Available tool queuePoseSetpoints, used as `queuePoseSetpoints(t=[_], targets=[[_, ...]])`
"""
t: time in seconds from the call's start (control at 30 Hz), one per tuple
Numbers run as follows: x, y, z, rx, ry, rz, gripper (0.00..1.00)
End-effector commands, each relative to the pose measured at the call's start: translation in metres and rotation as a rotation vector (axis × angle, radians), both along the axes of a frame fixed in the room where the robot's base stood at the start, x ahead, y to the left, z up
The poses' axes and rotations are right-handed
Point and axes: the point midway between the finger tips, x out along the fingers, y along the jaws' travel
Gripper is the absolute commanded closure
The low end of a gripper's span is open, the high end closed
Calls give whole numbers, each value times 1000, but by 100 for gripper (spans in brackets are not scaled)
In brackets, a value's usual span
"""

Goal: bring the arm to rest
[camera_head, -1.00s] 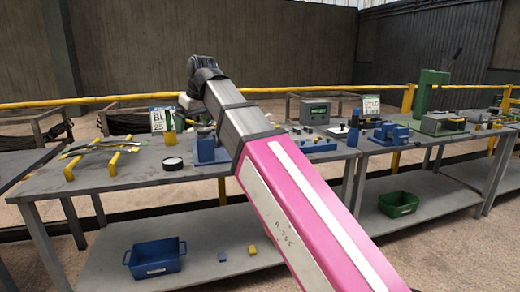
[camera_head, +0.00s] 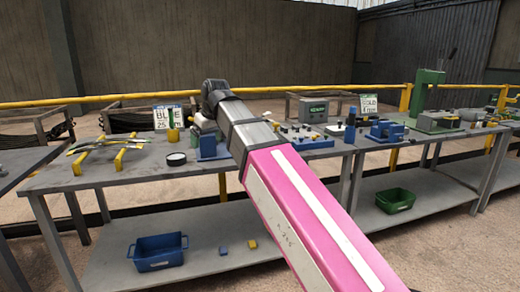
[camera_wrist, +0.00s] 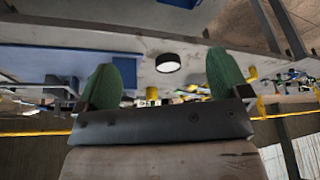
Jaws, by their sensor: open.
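My arm reaches up over the workbench (camera_head: 130,178) in the head view, with its pink link in front and its dark wrist toward the bench. My gripper (camera_wrist: 162,80) shows in the wrist view with two green fingers wide apart and nothing between them. The wrist view is upside down. A round white-topped black disc (camera_wrist: 168,63) lies on the bench beyond the fingers; in the head view the disc (camera_head: 176,159) is left of my arm. In the head view the fingers are hidden behind my arm.
A blue block fixture (camera_head: 212,148) stands beside my wrist. A yellow rack with strips (camera_head: 98,157) is at the left, and a blue vise (camera_head: 386,131) at the right. A blue bin (camera_head: 158,254) and a green bin (camera_head: 397,201) sit on the lower shelf. A yellow rail (camera_head: 290,91) runs behind.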

Motion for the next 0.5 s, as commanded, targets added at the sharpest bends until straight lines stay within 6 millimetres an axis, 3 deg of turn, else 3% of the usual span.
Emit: queuePoseSetpoints(t=[0.17, 0.5], targets=[[17, -29, -48, -16, 29, -70, 6], [44, -114, -168, -55, 100, -254, 6]])
